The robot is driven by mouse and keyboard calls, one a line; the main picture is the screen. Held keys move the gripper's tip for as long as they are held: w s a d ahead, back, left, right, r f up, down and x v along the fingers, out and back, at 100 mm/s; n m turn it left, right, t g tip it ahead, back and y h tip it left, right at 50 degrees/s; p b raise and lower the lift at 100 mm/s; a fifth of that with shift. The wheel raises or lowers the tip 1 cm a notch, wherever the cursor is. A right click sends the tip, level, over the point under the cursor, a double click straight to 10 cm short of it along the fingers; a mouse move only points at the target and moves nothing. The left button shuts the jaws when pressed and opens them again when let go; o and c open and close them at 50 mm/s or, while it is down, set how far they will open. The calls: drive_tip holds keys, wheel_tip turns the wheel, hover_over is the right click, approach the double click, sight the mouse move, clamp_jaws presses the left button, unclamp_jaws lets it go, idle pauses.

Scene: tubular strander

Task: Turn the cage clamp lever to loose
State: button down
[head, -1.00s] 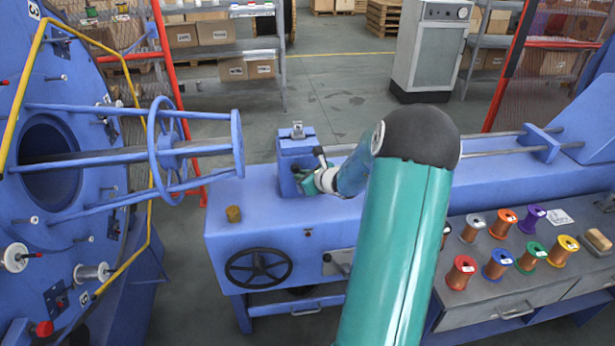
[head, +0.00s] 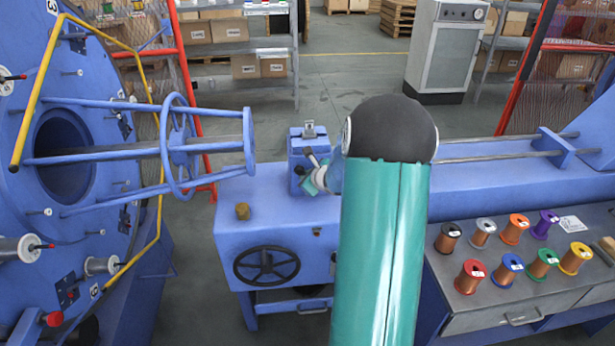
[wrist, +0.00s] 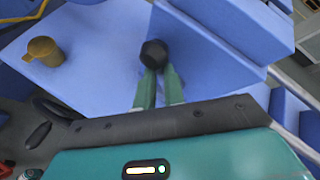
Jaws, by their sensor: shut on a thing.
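A blue block (head: 304,145) stands on the left end of the blue bench, with a small metal fitting on top. In the wrist view a dark hexagonal knob (wrist: 153,53) stands out from the blue face; I take it for the end of the clamp lever. My gripper (wrist: 160,78) has its two green fingers close together with their tips at the knob, shut on it. In the head view my gripper (head: 308,182) is at the front of the block, partly hidden by my arm. The lever's shaft and its angle cannot be made out.
The blue cage (head: 178,150) with rods and a ring reaches toward the block from the left. A brown plug (head: 242,211) sits on the bench top (head: 270,205). A black handwheel (head: 266,266) is on the bench front. Several coloured spools stand on the grey cabinet (head: 500,300).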

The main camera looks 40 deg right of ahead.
drive_tip(key=c, duration=1.5)
unclamp_jaws()
drive_tip(key=shift+w+a+r, duration=0.4)
drive_tip(key=shift+w+r, duration=0.2)
drive_tip(key=shift+w, duration=0.1)
drive_tip(key=shift+s+d+f, duration=0.1)
drive_tip(key=shift+s+f, duration=0.15)
drive_tip(key=shift+s+d, duration=0.1)
drive_tip(key=shift+s, duration=0.05)
drive_tip(key=v, duration=1.3)
drive_tip(key=shift+s, duration=0.4)
drive_tip(key=shift+r, duration=0.1)
